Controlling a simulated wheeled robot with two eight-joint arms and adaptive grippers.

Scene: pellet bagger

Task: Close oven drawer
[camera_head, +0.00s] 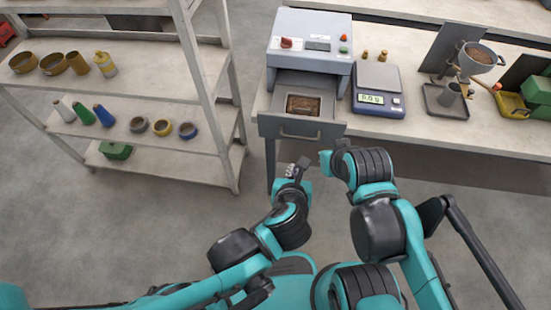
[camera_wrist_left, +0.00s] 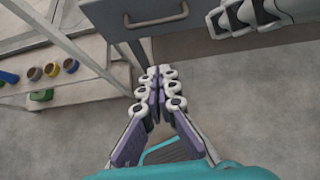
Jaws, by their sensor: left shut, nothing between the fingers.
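The oven (camera_head: 310,42) is a grey box at the back of the bench with a red knob. Its drawer (camera_head: 268,126) is pulled out toward me, with a brown-filled tray (camera_head: 303,105) inside. The drawer front has a bar handle (camera_head: 298,136), which also shows at the top of the left wrist view (camera_wrist_left: 156,20). My left gripper (camera_head: 301,163) is shut and empty, in front of and below the handle, apart from it. Its closed fingertips (camera_wrist_left: 157,75) point at the drawer front. My right gripper (camera_wrist_left: 240,16) is to the right; its fingers are mostly hidden in the head view.
A digital scale (camera_head: 378,90) stands right of the oven. Further right are a pot on a stand (camera_head: 477,58) and green boxes (camera_head: 538,92). Bare floor lies between rack and bench.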

